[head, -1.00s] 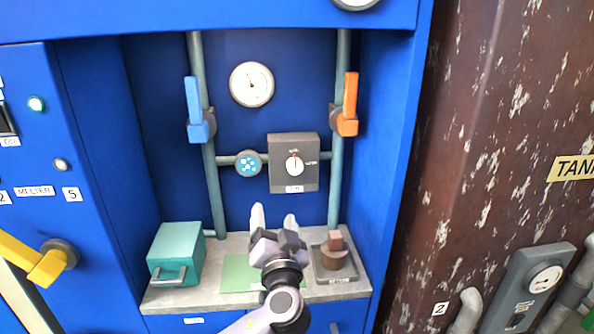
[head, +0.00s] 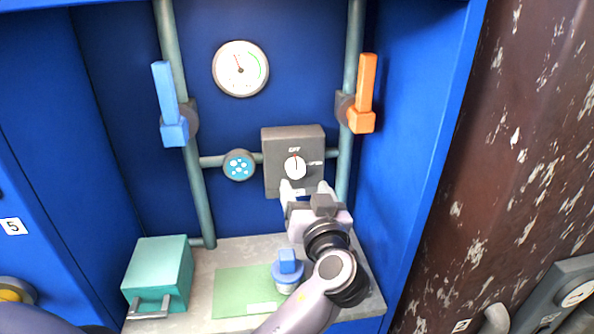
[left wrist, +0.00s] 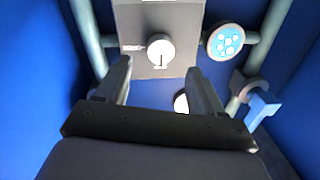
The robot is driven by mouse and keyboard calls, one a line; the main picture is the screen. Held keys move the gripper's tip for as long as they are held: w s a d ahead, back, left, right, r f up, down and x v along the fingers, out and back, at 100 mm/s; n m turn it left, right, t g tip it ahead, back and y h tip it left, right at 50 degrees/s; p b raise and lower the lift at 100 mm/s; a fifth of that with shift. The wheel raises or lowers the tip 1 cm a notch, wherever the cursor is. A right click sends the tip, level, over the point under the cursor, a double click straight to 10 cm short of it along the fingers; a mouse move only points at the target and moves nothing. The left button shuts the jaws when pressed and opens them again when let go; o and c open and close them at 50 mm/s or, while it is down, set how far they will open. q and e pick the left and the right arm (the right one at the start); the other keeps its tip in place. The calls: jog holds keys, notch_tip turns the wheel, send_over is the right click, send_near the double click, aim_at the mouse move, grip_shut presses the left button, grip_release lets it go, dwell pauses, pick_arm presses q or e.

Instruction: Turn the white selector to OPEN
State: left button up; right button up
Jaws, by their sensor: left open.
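The white selector (head: 295,167) is a round knob on a dark grey box (head: 275,140) on the back wall. Its pointer mark is up, toward the label that seems to read OFF; the label to its right seems to read OPEN. My left gripper (head: 306,187) is open and empty, just below and in front of the selector, its fingers overlapping the box's lower edge. In the left wrist view, turned upside down, the selector (left wrist: 160,48) lies between and beyond the two fingertips, apparently apart from them. My right gripper is not in view.
A blue lever (head: 170,105) and an orange lever (head: 365,95) stand on pipes at either side. A round blue fitting (head: 239,165) is left of the box. A teal box (head: 158,272), a green mat (head: 235,290) and a blue-handled item (head: 287,272) are on the counter below.

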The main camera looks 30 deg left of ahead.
aim_at(297, 172)
pick_arm(q)
jog(key=p+x, duration=0.1)
jog(key=x, duration=0.5)
jog(key=c, duration=1.1)
